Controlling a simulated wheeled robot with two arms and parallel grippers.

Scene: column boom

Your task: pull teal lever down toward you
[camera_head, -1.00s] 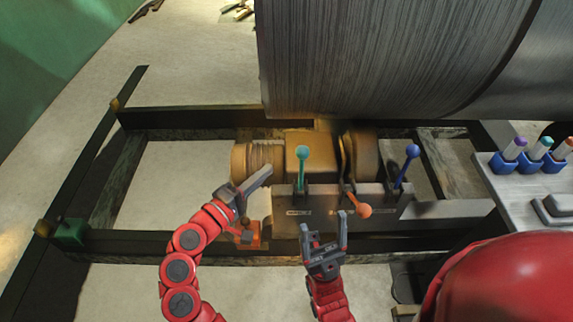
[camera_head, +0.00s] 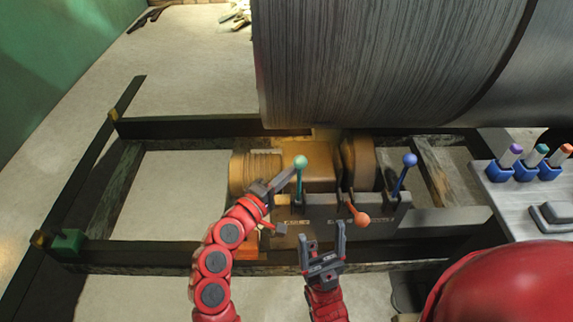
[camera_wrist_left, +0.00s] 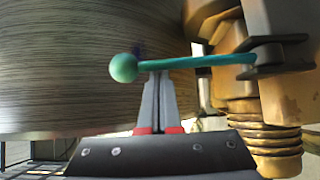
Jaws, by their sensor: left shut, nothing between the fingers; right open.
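The teal lever (camera_head: 299,180) stands upright on the grey lever box, with a round teal knob (camera_head: 300,162) on top. My left gripper (camera_head: 288,175) is shut and empty, its fingertips just left of the lever a little below the knob. In the left wrist view the lever (camera_wrist_left: 190,62) runs across just beyond the shut fingertips (camera_wrist_left: 158,78), with its knob (camera_wrist_left: 124,68) to their left. Whether the fingers touch the rod, I cannot tell. My right gripper (camera_head: 322,232) is open and empty, in front of the lever box.
A large cable drum (camera_head: 370,70) looms behind.

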